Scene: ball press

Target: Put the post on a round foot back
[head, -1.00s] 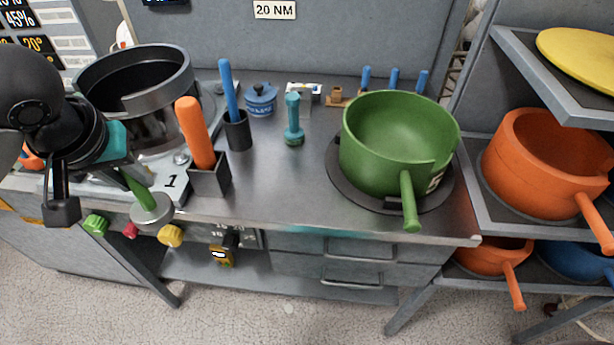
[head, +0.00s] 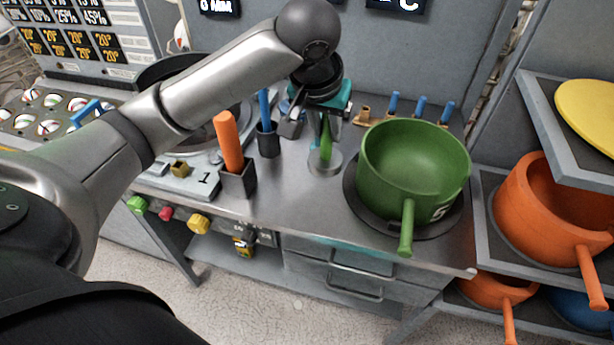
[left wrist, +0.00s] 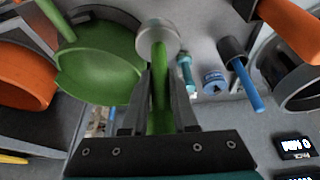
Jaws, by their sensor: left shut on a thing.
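The post on a round foot has a green shaft (head: 326,141) and a flat grey disc foot (head: 324,163). My left gripper (head: 320,122) is shut on the shaft and holds it upright, foot down, over the counter between the blue-handled tool and the green pot. I cannot tell whether the foot touches the counter. In the left wrist view the shaft (left wrist: 160,95) is between the fingers (left wrist: 162,80), with the foot (left wrist: 157,38) beyond them. My right gripper is not in view.
The green pot (head: 412,165) stands close to the right. An orange-handled tool (head: 228,140) and a blue-handled tool (head: 264,110) stand in holders to the left. A teal dumbbell-shaped piece (left wrist: 187,72) and a blue lidded pot (left wrist: 214,80) are nearby. The front counter strip is clear.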

